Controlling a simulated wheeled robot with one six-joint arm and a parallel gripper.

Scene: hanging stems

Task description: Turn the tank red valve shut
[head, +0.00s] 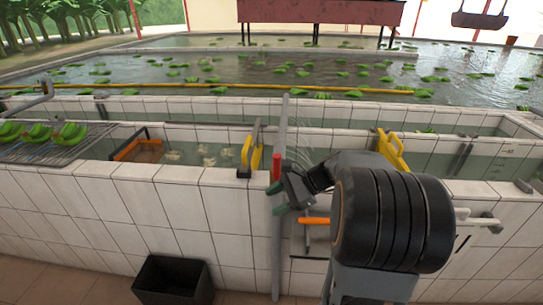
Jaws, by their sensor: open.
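A short upright red valve handle (276,162) shows at the grey vertical pipe (277,250) on the front of the white tiled tank (115,205). My gripper (278,198) is open, with its two dark green fingertips one above the other beside the pipe. The upper fingertip is just below the red handle. I cannot tell whether it touches the handle. The rest of the valve is hidden or too small to make out.
Yellow plates (251,157) stand on the tank edge. An orange handle (314,221) is close below my gripper. A black bin (173,280) stands on the floor. Green bananas (40,132) lie on a rack at left. Water spray falls behind the pipe.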

